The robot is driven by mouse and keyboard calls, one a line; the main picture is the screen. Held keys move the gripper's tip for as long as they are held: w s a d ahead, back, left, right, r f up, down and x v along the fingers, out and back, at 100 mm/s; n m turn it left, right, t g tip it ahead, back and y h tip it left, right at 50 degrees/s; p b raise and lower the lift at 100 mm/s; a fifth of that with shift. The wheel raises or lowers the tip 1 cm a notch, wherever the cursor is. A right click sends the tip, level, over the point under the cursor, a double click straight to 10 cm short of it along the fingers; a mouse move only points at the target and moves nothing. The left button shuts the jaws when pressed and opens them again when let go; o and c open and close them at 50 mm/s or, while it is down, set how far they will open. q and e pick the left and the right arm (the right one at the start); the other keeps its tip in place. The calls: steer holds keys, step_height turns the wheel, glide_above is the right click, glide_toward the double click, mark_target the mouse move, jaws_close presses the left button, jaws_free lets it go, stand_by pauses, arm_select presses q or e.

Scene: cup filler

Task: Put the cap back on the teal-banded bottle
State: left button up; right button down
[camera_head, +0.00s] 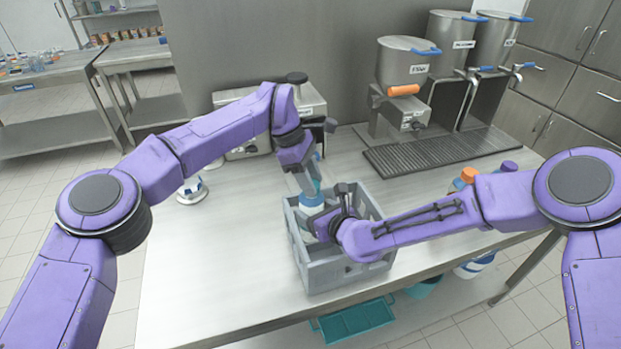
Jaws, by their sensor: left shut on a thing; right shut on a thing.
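A white bottle with a teal-blue band (312,200) stands upright in the left part of a grey crate (338,279). My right gripper (322,220) reaches in from the right and is shut on the bottle, covering part of its body. My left gripper (311,184) points down directly above the bottle and is shut on a small piece that seems to be the cap. The fingers hide most of it, and I cannot tell whether it touches the bottle's neck.
A drip grate (430,154) and steel dispensers (405,62) stand at the back right. Orange-capped (469,174) and purple-capped (509,166) bottles stand behind my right arm. A small white-and-blue item (192,191) sits at left. The table's front left is clear.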

arm_select(q)
steer(key=shift+m, duration=0.6)
steer(key=o, duration=1)
steer(key=shift+r, duration=2.3)
steer(key=shift+r, duration=0.1)
steer(key=shift+c, duration=0.2)
